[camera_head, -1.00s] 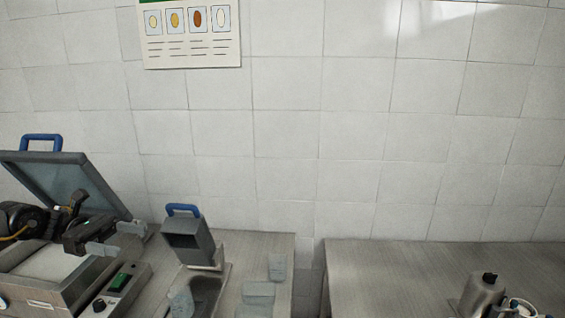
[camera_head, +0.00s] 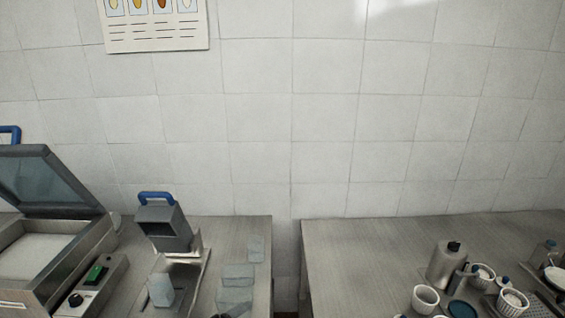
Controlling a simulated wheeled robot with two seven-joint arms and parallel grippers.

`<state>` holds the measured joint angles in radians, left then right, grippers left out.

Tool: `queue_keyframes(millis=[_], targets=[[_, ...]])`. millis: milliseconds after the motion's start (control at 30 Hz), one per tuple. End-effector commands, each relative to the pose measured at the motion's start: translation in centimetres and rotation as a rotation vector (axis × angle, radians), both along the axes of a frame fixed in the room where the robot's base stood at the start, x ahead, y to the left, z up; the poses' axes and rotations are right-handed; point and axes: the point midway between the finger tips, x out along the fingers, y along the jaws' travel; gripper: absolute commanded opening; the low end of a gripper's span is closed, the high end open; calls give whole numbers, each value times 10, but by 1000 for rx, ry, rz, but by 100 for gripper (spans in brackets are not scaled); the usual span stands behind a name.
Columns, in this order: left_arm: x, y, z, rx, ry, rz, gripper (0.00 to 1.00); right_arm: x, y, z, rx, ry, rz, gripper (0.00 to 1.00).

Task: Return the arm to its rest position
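Neither of my arms shows in the head view now, so both grippers are out of sight. The fryer-like machine (camera_head: 75,250) stands at the left with its glass lid (camera_head: 45,180) raised and a pale surface inside. No arm is over it. A grey box with a blue handle (camera_head: 163,226) sits tilted on a metal stand right of the machine.
Several translucent containers (camera_head: 238,275) stand on the left counter (camera_head: 205,300). A gap separates it from the right counter (camera_head: 335,250). There, a metal canister (camera_head: 444,264), white cups (camera_head: 425,299) and small bottles cluster at the right. The right counter's left part is clear.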

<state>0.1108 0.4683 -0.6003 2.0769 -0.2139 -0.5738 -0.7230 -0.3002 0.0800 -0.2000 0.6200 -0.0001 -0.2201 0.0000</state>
Motion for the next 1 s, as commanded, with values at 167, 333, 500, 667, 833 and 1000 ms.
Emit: queue_keyframes(millis=[167, 333, 500, 667, 833, 1000], targets=[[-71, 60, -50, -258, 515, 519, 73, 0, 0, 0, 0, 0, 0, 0], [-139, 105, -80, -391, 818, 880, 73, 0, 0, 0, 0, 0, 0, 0], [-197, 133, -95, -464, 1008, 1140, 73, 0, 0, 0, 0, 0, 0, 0], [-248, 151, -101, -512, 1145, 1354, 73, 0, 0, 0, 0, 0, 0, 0], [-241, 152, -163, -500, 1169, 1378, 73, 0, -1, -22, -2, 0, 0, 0], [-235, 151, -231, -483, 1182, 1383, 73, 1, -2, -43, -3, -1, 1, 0]])
